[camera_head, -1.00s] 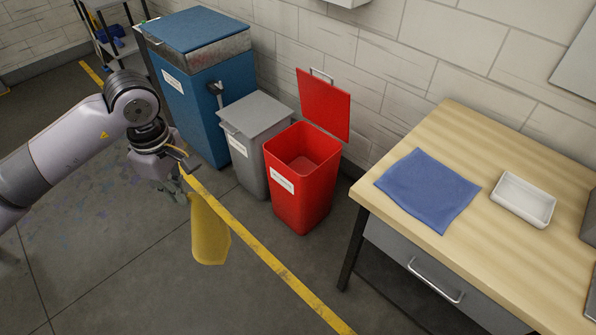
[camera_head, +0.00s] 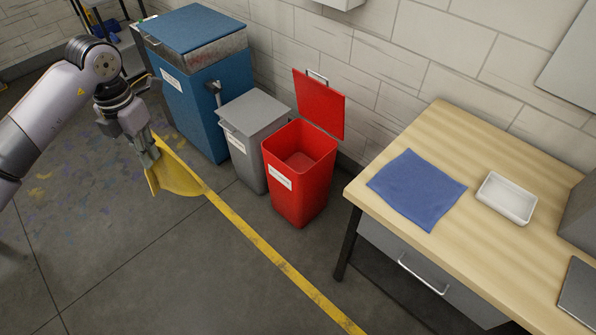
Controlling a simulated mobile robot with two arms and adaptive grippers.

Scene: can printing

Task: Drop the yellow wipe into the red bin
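The yellow wipe (camera_head: 177,178) hangs from my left gripper (camera_head: 150,160), draped and bunched, above the floor. My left gripper is shut on one end of it. Both are to the left of the red bin (camera_head: 300,180), with the grey bin between them and it in the picture. The red bin stands on the floor with its lid (camera_head: 320,104) raised against the wall. Its inside shows and looks empty. My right gripper is not in view.
A grey bin (camera_head: 240,152) with a shut lid stands left of the red bin. A large blue bin (camera_head: 203,118) stands beyond it. A wooden workbench (camera_head: 372,208) at the right holds a blue cloth (camera_head: 417,190) and a white tray (camera_head: 506,198). The floor in front is clear.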

